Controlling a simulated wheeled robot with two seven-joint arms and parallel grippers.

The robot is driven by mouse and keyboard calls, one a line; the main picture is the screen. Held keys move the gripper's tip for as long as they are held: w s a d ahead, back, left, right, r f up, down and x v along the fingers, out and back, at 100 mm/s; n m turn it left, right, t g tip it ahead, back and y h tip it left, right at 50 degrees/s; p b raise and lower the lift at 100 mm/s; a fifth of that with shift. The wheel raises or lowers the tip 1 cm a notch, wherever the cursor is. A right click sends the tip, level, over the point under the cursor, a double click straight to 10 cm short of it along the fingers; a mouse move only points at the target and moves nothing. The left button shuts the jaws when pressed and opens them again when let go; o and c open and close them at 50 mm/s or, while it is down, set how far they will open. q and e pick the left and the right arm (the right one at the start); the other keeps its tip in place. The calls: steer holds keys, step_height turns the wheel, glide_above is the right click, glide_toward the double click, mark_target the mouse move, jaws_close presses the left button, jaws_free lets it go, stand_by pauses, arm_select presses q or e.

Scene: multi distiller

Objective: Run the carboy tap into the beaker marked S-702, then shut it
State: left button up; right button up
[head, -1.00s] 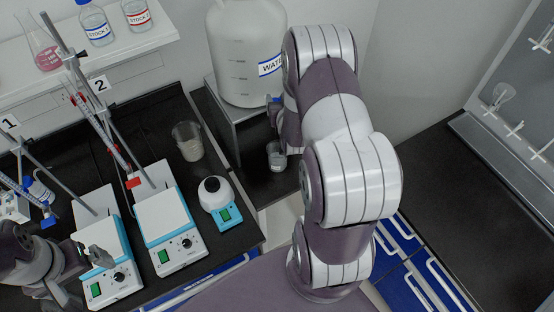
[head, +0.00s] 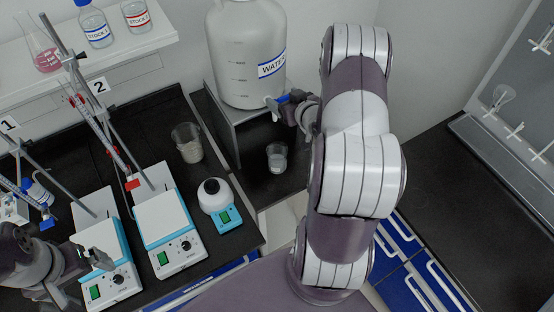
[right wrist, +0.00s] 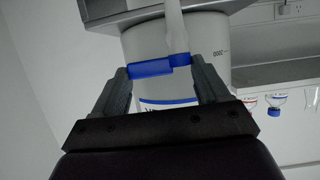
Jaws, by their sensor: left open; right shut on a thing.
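The white carboy (head: 243,50) with a blue-edged WATER label stands on a raised grey stand. Its tap has a blue handle (head: 284,98), which also shows in the right wrist view (right wrist: 152,69). My right gripper (head: 293,103) is shut on this handle; both fingers (right wrist: 160,72) show at its ends. A small clear beaker (head: 277,157) stands below the tap with pale contents; I cannot read its marking or see a stream. My left gripper (head: 98,257) is open and empty near the left hotplate.
Two hotplate stirrers (head: 171,220) stand at the left, with burette stands behind them. A larger beaker (head: 187,143) and a small round-topped device (head: 216,203) stand left of the stand (head: 222,118). The right bench (head: 470,200) is clear.

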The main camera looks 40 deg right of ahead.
steer(key=o, duration=1)
steer(key=shift+d, duration=0.1)
steer(key=shift+s, duration=0.2)
steer(key=b+v, duration=0.3)
steer(key=v, duration=0.9)
steer(key=shift+r, duration=0.15)
